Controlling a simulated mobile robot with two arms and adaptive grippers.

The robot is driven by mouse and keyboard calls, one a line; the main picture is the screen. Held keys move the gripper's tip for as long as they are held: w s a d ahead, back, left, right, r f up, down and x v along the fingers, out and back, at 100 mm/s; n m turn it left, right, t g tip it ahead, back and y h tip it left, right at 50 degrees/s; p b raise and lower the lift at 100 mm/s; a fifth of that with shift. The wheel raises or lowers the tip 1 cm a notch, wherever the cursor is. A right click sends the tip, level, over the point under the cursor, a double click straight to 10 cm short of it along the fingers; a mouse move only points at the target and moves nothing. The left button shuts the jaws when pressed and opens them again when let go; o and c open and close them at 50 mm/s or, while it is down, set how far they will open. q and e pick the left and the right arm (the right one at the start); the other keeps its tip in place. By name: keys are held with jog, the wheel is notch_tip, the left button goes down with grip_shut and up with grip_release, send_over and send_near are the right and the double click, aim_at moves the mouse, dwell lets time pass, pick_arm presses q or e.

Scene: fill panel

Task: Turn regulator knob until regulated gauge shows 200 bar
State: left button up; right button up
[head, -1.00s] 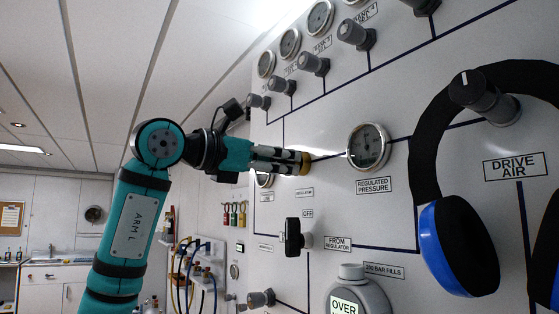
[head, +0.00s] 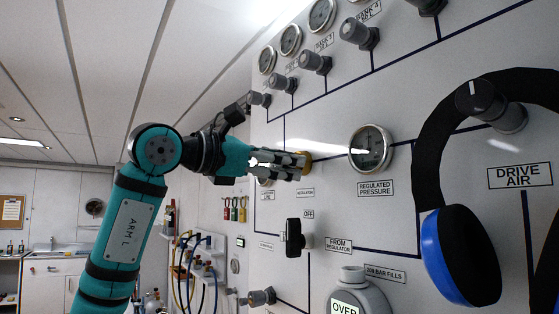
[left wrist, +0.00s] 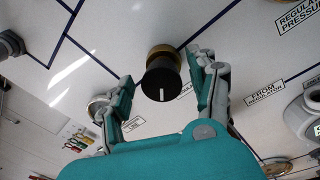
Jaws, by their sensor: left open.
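The regulator knob (left wrist: 161,80) is black with a white pointer line and a brass collar. It stands out from the panel. In the left wrist view it sits between the spread fingers of my left gripper (left wrist: 160,92), with gaps on both sides. In the head view the gripper (head: 303,165) hides the black part of the knob, and only the brass collar (head: 308,160) shows past the fingertips. The regulated pressure gauge (head: 370,149) is round with a metal rim, right of the knob. Its reading is too small and glary to tell. My right gripper is not in view.
Headphones with blue cups (head: 447,257) hang on the panel at the right. A black-handled valve (head: 294,238) sticks out below the regulator. Several grey knobs line the upper panel. A round grey device (head: 357,299) is at the bottom.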

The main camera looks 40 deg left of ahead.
pick_arm(q)
jog(key=v, duration=1.2)
dwell(2.2)
jog(key=s+a+n+g+h+p, duration=0.1)
jog(key=s+a+n+h+p, duration=0.1)
jog(key=s+a+n+p, duration=0.3)
jog(key=shift+m, duration=0.3)
jog(key=p+x, duration=0.2)
jog(key=x, duration=0.4)
jog(key=p+x, duration=0.3)
jog(key=x, duration=0.3)
jog(key=d+p+x, duration=0.1)
jog(key=p+x, duration=0.1)
jog(key=x, duration=0.4)
jog(key=shift+f, duration=0.15)
